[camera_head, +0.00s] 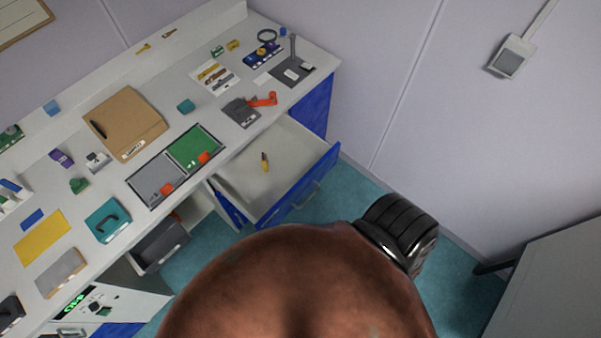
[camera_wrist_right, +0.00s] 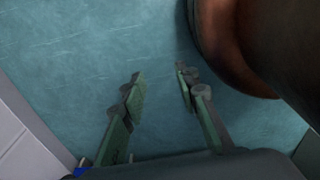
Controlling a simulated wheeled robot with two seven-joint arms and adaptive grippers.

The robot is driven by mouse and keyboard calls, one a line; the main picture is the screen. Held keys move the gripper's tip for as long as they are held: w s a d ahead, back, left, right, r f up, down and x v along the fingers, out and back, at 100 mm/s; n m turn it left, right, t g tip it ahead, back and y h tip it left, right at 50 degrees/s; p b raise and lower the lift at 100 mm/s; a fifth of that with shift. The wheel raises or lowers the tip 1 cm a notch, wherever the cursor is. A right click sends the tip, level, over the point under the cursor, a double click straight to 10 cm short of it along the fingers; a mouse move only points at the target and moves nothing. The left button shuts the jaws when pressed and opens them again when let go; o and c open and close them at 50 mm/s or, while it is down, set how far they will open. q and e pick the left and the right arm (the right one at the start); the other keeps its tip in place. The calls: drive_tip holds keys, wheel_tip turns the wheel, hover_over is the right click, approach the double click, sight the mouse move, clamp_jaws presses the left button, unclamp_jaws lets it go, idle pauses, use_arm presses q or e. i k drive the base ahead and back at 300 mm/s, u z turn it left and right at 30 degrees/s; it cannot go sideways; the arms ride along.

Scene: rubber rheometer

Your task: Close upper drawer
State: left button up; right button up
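The upper drawer (camera_head: 240,172) is pulled out from under the worktop in the head view. Teal floor lies behind the fingers. The drawer is not clearly visible in that view, so I cannot tell their distance. My left gripper is not in view.
Teal floor is clear right of the drawer. A grey cabinet (camera_head: 545,285) stands at the right.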

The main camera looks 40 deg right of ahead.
sight(299, 159)
drive_tip(key=k, duration=0.4)
drive_tip(key=z, duration=0.9)
drive_tip(key=i, duration=0.4)
drive_tip(key=z, duration=2.05)
drive_tip(key=k, duration=0.55)
drive_tip(key=u, duration=1.3)
